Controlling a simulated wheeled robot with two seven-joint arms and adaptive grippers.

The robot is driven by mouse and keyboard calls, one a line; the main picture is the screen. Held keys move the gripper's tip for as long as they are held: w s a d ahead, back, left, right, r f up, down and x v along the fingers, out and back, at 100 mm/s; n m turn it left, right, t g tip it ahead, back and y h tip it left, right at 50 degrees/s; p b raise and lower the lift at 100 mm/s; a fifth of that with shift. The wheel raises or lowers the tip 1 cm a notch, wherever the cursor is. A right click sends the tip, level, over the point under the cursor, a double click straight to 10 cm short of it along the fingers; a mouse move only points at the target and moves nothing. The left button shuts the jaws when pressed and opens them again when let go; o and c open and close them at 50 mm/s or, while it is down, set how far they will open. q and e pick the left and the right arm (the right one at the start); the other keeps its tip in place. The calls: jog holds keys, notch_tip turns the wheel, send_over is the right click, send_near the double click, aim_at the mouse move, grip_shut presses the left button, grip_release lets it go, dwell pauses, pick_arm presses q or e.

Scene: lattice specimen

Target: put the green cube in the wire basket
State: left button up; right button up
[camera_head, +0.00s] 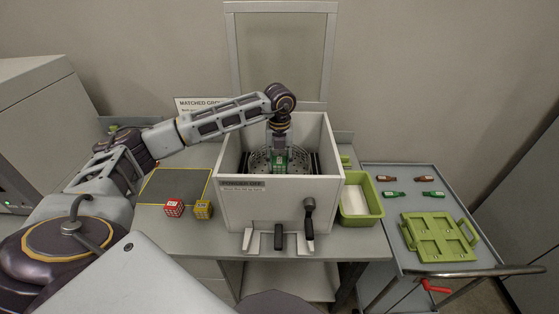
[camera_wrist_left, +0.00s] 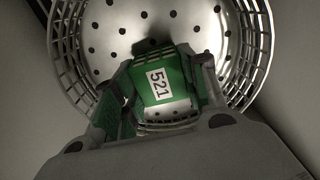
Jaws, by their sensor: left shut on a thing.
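The green cube (camera_wrist_left: 162,76), a lattice block with a white label reading 521, is between the fingers of my left gripper (camera_wrist_left: 160,100) in the left wrist view. The gripper is shut on it. In the head view the left gripper (camera_head: 279,150) reaches down into the open grey box, with the green cube (camera_head: 279,162) at its tips. The round wire basket (camera_wrist_left: 250,60), with a perforated metal bottom, lies below the cube; it also shows inside the box (camera_head: 258,162). Whether the cube touches the basket bottom is unclear. My right gripper is not in view.
The grey box (camera_head: 250,210) has high walls around the basket and a raised lid (camera_head: 282,50) behind. A red cube (camera_head: 174,207) and a yellow cube (camera_head: 203,209) sit left of it. A green bin (camera_head: 360,199) and a cart (camera_head: 400,259) stand right.

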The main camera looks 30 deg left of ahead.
aim_at(280, 160)
pick_arm(q)
jog(key=shift+f, duration=0.15)
jog(key=o, duration=1.1)
jog(key=shift+r, duration=0.3)
notch_tip(280, 160, up, 12)
jog(key=shift+f+b, duration=0.15)
jog(key=shift+b, duration=0.65)
